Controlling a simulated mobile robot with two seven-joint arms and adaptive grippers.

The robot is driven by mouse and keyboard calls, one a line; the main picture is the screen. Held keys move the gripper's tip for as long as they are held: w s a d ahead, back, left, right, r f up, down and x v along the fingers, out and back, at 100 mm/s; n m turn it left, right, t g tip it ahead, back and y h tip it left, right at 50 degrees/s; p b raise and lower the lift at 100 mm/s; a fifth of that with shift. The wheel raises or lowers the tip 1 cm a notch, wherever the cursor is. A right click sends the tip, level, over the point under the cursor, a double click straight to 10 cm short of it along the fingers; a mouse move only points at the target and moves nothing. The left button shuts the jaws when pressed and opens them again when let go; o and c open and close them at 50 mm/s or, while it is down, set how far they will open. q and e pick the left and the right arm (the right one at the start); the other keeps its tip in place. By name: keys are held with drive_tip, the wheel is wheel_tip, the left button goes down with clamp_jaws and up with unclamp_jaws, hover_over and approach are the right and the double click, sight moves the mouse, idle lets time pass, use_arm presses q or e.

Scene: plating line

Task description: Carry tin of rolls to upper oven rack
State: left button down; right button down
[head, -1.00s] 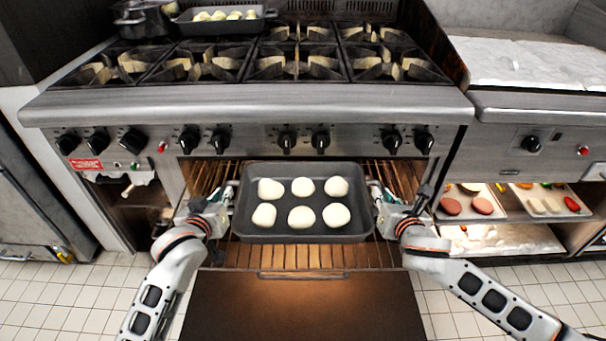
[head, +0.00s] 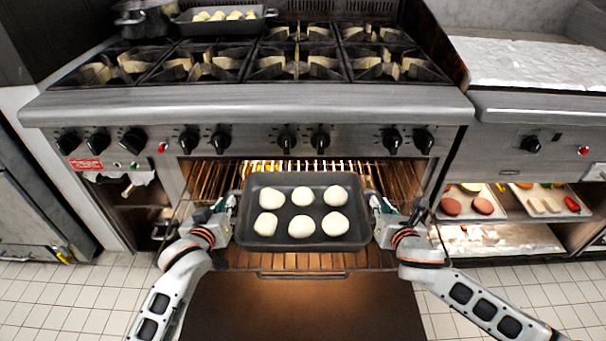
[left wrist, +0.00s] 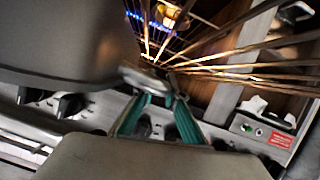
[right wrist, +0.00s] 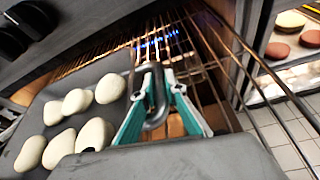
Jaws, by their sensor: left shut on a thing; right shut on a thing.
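The tin of rolls (head: 300,247) is a dark grey rectangular pan holding several pale round rolls (head: 303,196). It is level in front of the oven opening, over the pulled-out wire rack (head: 215,262). I cannot tell whether its base touches the wires. My left gripper (head: 233,206) is shut on the tin's left handle, which shows in the left wrist view (left wrist: 145,78). My right gripper (head: 376,203) is shut on the right handle, a dark loop between teal fingers in the right wrist view (right wrist: 158,95). The tin hides the rack's middle.
The lit oven cavity (head: 300,165) lies behind the tin, under the knob panel (head: 255,140). The lowered oven door (head: 300,305) is below the rack. A second tin of rolls (head: 222,26) and a pot (head: 143,18) stand on the stove. Trays of food (head: 470,212) fill shelves at right.

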use_arm(q)
drive_tip(key=c, duration=2)
unclamp_jaws()
drive_tip(key=shift+f, duration=0.15)
drive_tip(key=shift+c, duration=0.2)
use_arm(e)
drive_tip(key=c, duration=2)
unclamp_jaws()
drive_tip(key=shift+f, duration=0.15)
drive_tip(key=shift+c, duration=0.2)
use_arm(q)
drive_tip(key=shift+f, duration=0.1)
use_arm(e)
drive_tip(key=shift+f, duration=0.1)
use_arm(q)
drive_tip(key=v, duration=1.1)
drive_tip(key=shift+s, duration=0.15)
drive_tip(key=shift+s+r, duration=0.2)
drive_tip(key=shift+s, duration=0.1)
use_arm(e)
drive_tip(key=shift+s, duration=0.15)
drive_tip(key=v, duration=1.1)
drive_tip(key=shift+s+r, duration=0.2)
drive_tip(key=shift+s, duration=0.15)
